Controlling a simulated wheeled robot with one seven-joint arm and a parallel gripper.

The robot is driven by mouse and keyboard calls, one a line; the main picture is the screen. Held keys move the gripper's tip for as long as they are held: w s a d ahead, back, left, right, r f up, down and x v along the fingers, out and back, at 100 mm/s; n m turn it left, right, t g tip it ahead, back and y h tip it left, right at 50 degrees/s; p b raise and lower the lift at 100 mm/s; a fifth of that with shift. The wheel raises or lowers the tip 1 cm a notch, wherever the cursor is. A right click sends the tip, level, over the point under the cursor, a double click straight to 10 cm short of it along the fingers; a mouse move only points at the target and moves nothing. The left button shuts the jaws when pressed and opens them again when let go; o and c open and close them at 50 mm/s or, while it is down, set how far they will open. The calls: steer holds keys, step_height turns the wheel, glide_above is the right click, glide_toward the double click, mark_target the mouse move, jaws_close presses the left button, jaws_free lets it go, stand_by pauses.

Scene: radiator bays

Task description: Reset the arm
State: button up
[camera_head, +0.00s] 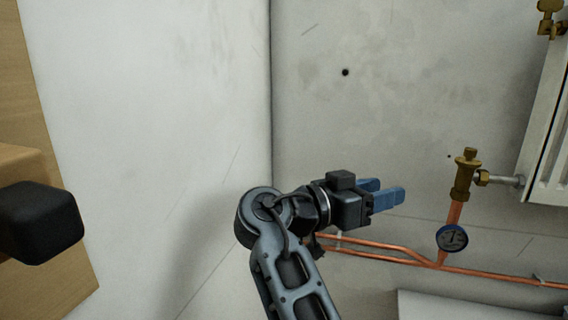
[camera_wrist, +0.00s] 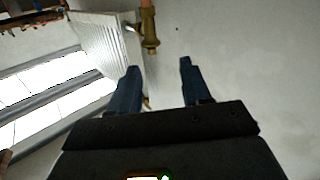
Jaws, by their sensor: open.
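My gripper (camera_head: 385,192) is at the middle of the head view, in front of the wall corner, with its blue fingers pointing right. In the wrist view my gripper (camera_wrist: 158,82) shows two separated blue fingers with nothing between them. My arm rises from the bottom of the head view and bends at a joint left of the gripper. The gripper is left of the brass valve (camera_head: 465,172) and looks apart from it. A brass fitting (camera_wrist: 149,28) shows beyond the fingers in the wrist view.
A white radiator (camera_head: 552,140) is at the right edge. Copper pipes (camera_head: 400,257) run low along the wall, with a round blue gauge (camera_head: 452,238) under the valve. A black padded block (camera_head: 40,222) and wooden panels (camera_head: 20,110) are at the left.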

steer(key=s+d+f+n+t+y, duration=0.1)
steer(key=s+d+f+n+y, duration=0.15)
steer(key=f, duration=0.55)
steer(key=s+d+f+n+t+y, duration=0.15)
steer(key=f+n, duration=0.25)
steer(key=f, duration=0.4)
steer(key=s+d+f+n+t+y, duration=0.1)
steer(key=s+f+n+t+y, duration=0.15)
steer(key=f, duration=0.55)
steer(key=s+f+n+y, duration=0.2)
steer(key=s+f+y, duration=0.25)
steer(key=s, duration=0.65)
steer(key=s+f+n+y, duration=0.3)
steer(key=s+f, duration=0.2)
steer(key=s, duration=0.6)
steer(key=s+r+m+t+y, duration=0.2)
steer(key=s+r, duration=1.3)
steer(key=s, duration=0.4)
step_height(320, 180, up, 25)
steer(key=p, duration=2.5)
steer(key=shift+s+d, duration=0.2)
steer(key=shift+d, duration=0.25)
steer(key=shift+f, duration=0.15)
